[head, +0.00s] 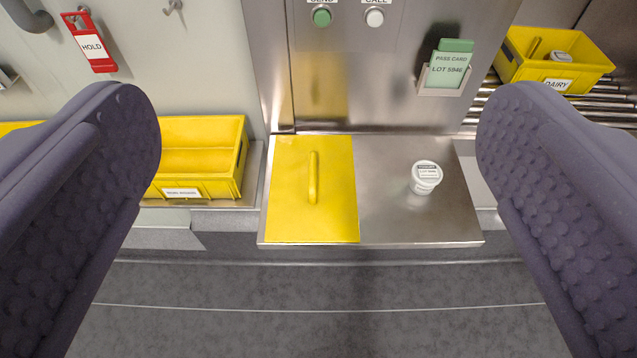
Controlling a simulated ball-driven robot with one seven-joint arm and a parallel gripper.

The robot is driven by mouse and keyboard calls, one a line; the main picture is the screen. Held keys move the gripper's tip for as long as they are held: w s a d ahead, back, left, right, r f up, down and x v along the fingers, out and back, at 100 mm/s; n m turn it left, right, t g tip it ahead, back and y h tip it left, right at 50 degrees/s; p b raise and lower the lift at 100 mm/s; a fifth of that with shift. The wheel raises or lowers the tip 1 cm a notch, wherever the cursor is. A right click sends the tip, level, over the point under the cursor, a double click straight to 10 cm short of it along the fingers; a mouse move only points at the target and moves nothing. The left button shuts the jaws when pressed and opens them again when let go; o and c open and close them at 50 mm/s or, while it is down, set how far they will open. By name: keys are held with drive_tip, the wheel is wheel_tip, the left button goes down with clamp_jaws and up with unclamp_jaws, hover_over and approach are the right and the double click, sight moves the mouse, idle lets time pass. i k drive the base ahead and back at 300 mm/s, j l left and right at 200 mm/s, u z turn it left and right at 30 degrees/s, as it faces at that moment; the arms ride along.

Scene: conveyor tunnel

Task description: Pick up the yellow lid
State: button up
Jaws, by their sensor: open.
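The yellow lid (290,205) is a flat rectangular plate with a raised bar handle (313,178) running front to back near its middle. It lies on the left half of a steel shelf (420,228). My gripper (318,165) is open, with its two dark purple padded fingers wide apart at the left and right of the picture. Nothing is between the fingers' pads. The lid shows in the gap between them, further off, and neither finger appears to touch it.
A white labelled tub (425,178) stands on the shelf right of the lid. A yellow crate (200,185) sits at left. A yellow DAIRY crate (555,70) rests on rollers at upper right. A green pass card (450,68), red HOLD tag (91,45) and two buttons are on the wall behind.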

sight(313, 198)
drive_tip(key=i+j, duration=0.55)
drive_tip(key=i, duration=0.5)
drive_tip(key=i+j, duration=0.15)
drive_tip(key=i, duration=0.2)
drive_tip(key=i+z, duration=0.05)
